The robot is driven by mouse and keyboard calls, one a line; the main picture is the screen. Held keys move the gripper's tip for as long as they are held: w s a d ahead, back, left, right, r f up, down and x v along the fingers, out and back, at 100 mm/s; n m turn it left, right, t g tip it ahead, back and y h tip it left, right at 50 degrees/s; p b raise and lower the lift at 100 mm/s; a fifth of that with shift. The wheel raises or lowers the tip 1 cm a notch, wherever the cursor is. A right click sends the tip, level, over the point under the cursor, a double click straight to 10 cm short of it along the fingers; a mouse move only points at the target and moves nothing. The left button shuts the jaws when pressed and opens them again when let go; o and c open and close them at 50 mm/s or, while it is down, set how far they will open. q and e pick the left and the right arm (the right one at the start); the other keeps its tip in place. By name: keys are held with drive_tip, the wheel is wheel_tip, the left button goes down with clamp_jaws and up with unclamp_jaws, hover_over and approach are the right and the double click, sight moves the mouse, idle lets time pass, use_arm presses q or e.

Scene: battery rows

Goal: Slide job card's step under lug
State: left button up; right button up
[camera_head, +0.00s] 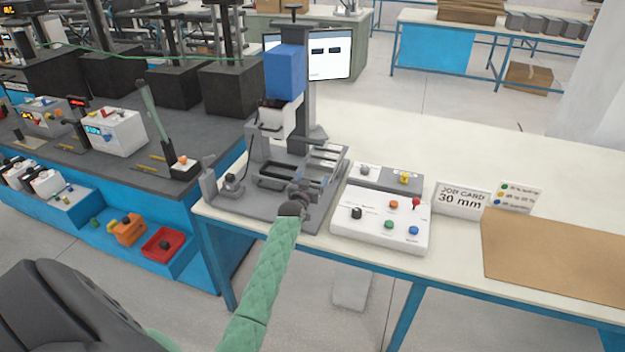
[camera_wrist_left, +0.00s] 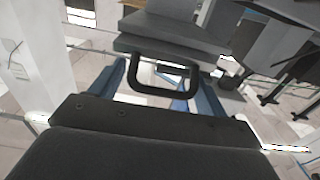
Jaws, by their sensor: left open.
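The job card (camera_head: 463,199) stands on the white bench and reads 30 mm. Left of it is a grey press fixture (camera_head: 262,207) with a blue head (camera_head: 285,72) on a column. My left gripper (camera_head: 303,194), on a green-sleeved arm, is at the fixture's front edge. In the left wrist view, a dark loop handle (camera_wrist_left: 163,88) on a stacked grey block (camera_wrist_left: 170,35) lies ahead of my open gripper (camera_wrist_left: 158,78), between its blue-grey fingers. I cannot tell whether they touch it. The lug and individual steps are not clear. My right gripper is not in view.
A white button panel (camera_head: 382,222) stands close right of the fixture. A small grey box (camera_head: 385,177) lies behind it. A brown board (camera_head: 555,260) lies at the right. The bench behind the cards is clear. A dark bench with instruments (camera_head: 115,135) is at the left.

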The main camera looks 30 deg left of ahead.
use_arm(q)
drive_tip(key=b+v, duration=0.3)
drive_tip(key=v, duration=0.4)
drive_tip(key=shift+s+d, duration=0.15)
drive_tip(key=shift+s, duration=0.2)
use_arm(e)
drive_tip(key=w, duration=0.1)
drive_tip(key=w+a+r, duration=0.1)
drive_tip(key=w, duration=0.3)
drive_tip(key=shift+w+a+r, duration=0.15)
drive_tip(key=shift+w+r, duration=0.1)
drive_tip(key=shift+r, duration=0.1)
